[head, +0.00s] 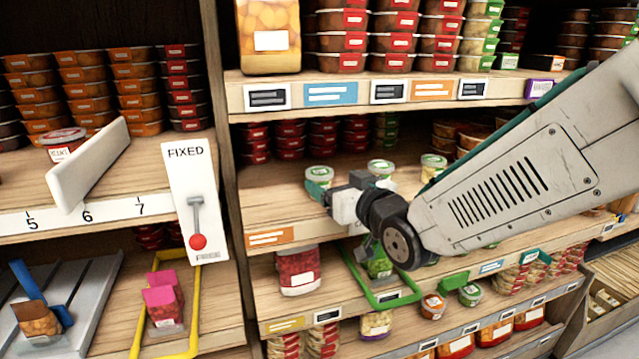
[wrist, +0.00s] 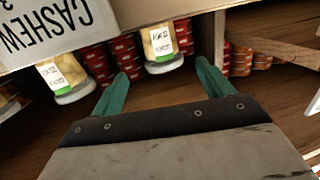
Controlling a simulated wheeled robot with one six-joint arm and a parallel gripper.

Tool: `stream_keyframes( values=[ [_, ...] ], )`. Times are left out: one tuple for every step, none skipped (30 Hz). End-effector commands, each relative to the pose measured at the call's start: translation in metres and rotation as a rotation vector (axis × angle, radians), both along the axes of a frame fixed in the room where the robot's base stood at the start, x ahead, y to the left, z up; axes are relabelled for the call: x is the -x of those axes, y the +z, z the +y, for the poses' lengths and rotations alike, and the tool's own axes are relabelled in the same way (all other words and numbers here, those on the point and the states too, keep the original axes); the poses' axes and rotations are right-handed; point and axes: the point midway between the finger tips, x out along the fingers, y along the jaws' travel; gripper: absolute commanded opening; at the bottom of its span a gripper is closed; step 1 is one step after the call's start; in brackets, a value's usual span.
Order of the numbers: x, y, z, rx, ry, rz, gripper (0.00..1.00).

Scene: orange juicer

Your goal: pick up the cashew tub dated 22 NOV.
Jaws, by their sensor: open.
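Three small clear tubs with pale contents and white-and-green lids stand on the middle shelf in the head view: a left tub (head: 320,174), a middle tub (head: 381,167) and a right tub (head: 433,161). Their dates are too small to read. My gripper (head: 318,190) is at the left tub, partly covering it. In the wrist view my gripper (wrist: 162,69) is open, with teal fingers apart. One tub (wrist: 160,42) shows between and beyond the fingertips, and another tub (wrist: 62,78) is left of the left finger. Their label print is not legible. A white sign reading CASHEW (wrist: 45,28) fills the upper left.
A shelf edge with price tags (head: 400,90) runs above my gripper. At left are an upright divider (head: 222,150) and a FIXED/FREE lever plate (head: 190,200). A green frame (head: 385,300) sits below.

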Motion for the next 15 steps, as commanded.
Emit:
stream_keyframes(
  values=[
    [-0.002,0.000,0.004,-0.005,0.005,-0.009,0.79],
    [-0.004,0.001,0.005,-0.008,0.007,-0.014,0.79],
    [-0.008,0.001,0.007,-0.010,0.008,-0.018,0.79],
    [-0.011,0.001,0.009,-0.010,0.008,-0.018,0.79],
    [-0.014,0.001,0.011,-0.009,0.008,-0.017,0.79],
    [-0.018,0.001,0.013,-0.010,0.008,-0.018,0.79],
    [-0.021,0.001,0.014,-0.010,0.008,-0.018,0.79],
    [-0.024,0.000,0.016,-0.008,0.008,-0.017,0.79],
    [-0.028,0.000,0.018,-0.008,0.008,-0.017,0.79],
    [-0.031,0.001,0.020,-0.009,0.008,-0.018,0.79],
    [-0.034,0.001,0.022,-0.009,0.008,-0.018,0.79],
    [-0.040,0.000,0.026,-0.008,0.007,-0.016,0.79],
    [-0.044,0.001,0.028,-0.008,0.007,-0.017,0.79],
    [-0.048,0.001,0.031,-0.009,0.007,-0.016,0.79],
    [-0.053,0.000,0.034,-0.009,0.007,-0.016,0.79]
  ],
)
